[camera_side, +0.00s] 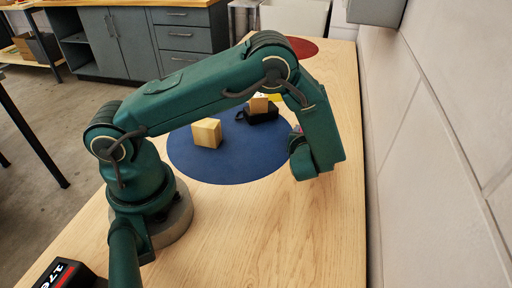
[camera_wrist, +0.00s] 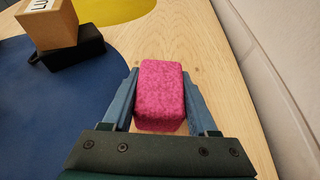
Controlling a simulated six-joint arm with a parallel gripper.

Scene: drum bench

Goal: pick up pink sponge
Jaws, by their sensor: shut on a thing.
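The pink sponge (camera_wrist: 160,92) is in the middle of the wrist view, between the two fingers of my gripper (camera_wrist: 162,98). The fingers are shut on its left and right sides. Bare wood of the bench shows around it; I cannot tell whether it touches the bench or is lifted. In the side view my gripper is mostly hidden behind my arm at the right of the blue mat, with only a small bit of pink showing beside it (camera_side: 298,130).
A blue round mat (camera_side: 225,165) lies on the wooden bench (camera_side: 260,235). A wooden block (camera_side: 206,133) stands on it. A dark box (camera_side: 262,116) with another wooden block (camera_side: 259,104) on top is behind. A red mat (camera_side: 302,47) lies farther back. A wall (camera_side: 440,130) runs along the right.

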